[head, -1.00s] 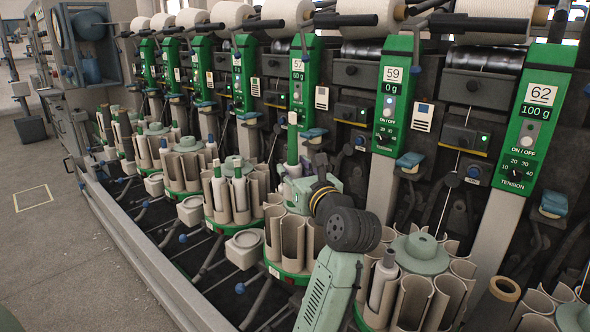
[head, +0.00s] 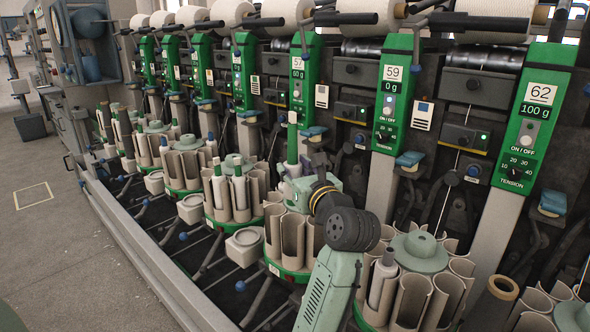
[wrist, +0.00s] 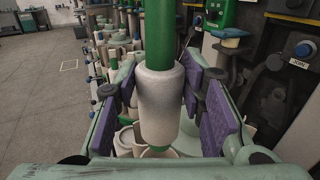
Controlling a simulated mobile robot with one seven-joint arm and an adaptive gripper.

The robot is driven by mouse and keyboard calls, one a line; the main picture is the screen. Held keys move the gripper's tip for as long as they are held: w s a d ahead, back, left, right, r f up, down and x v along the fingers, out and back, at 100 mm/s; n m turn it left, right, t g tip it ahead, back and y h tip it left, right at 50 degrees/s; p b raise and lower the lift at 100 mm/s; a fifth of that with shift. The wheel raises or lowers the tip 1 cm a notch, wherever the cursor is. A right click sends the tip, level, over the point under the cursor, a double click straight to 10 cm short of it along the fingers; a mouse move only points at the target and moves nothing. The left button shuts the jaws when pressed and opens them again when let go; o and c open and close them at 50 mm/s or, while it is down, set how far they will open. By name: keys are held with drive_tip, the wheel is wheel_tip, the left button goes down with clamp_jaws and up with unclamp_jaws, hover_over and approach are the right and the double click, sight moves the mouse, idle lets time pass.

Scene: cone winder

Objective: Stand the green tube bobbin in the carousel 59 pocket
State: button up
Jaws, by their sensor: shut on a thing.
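The green tube bobbin, a green tube wound with white yarn, stands upright in my gripper. In the wrist view its yarn body (wrist: 160,100) sits between the purple pads of my gripper (wrist: 163,105), which is shut on it. In the head view the green tube (head: 292,143) rises above the wrist, and the arm hides most of the gripper. Beige pockets of a carousel (head: 285,240) lie below and in front of the gripper. The sign 59 (head: 392,73) is on a green panel right of the gripper.
Another carousel (head: 420,252) stands close right of my arm, with a bobbin in one pocket. A carousel (head: 235,195) with several bobbins stands to the left. Machine panels and blue-topped parts (head: 313,131) crowd behind the gripper.

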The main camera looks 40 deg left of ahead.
drive_tip(key=shift+f+b, duration=1.15)
drive_tip(key=shift+f, duration=1.05)
drive_tip(key=shift+f+b, duration=1.15)
drive_tip(key=shift+f, duration=1.1)
drive_tip(key=shift+f, duration=0.15)
drive_tip(key=shift+f+b, duration=0.7)
drive_tip(key=shift+f, duration=0.45)
drive_tip(key=o, duration=1.3)
